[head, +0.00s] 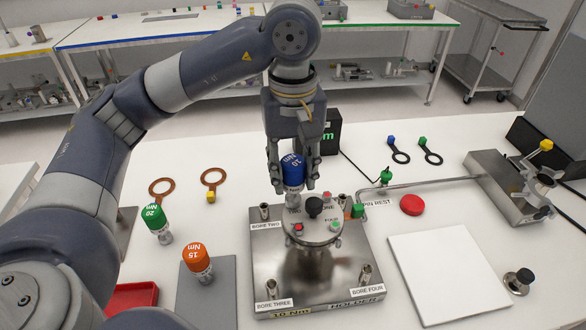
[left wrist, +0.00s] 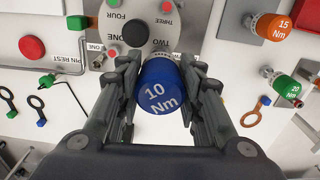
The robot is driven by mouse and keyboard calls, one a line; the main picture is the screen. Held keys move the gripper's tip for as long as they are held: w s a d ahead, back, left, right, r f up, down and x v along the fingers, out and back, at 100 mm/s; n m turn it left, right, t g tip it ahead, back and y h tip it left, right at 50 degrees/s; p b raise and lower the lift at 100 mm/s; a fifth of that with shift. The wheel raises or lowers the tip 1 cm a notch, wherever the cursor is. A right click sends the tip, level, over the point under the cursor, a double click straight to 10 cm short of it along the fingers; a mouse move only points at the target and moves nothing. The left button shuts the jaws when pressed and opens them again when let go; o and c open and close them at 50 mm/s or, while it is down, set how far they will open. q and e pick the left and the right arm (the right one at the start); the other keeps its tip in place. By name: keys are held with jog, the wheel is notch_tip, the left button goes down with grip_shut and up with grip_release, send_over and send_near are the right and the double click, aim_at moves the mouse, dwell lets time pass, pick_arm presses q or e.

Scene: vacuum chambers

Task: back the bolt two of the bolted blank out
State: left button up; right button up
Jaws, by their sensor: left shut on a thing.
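The bolted blank (head: 312,232) is a round steel disc with a black central knob (head: 314,206), numbered marks and coloured bolt heads, on a steel holder plate. My left gripper (head: 293,178) is shut on the blue 10 Nm driver (head: 292,168), held upright over the blank's far-left edge. In the left wrist view the driver (left wrist: 158,86) stands between the fingers beside the mark TWO (left wrist: 160,43). The driver hides bolt two, and I cannot tell whether its tip is seated. My right gripper is not in view.
The green 20 Nm driver (head: 157,222) and orange 15 Nm driver (head: 197,260) stand left of the holder plate (head: 345,290). A red disc (head: 412,205), a white pad (head: 448,270) and a steel box (head: 500,185) are on the right. Ring-ended tags lie at the back.

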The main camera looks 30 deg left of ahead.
pick_arm(q)
jog(key=n, duration=0.5)
jog(key=shift+n, duration=0.4)
jog(key=n, duration=0.6)
jog(key=n, duration=0.6)
jog(key=shift+r, duration=0.1)
jog(key=shift+n, duration=0.5)
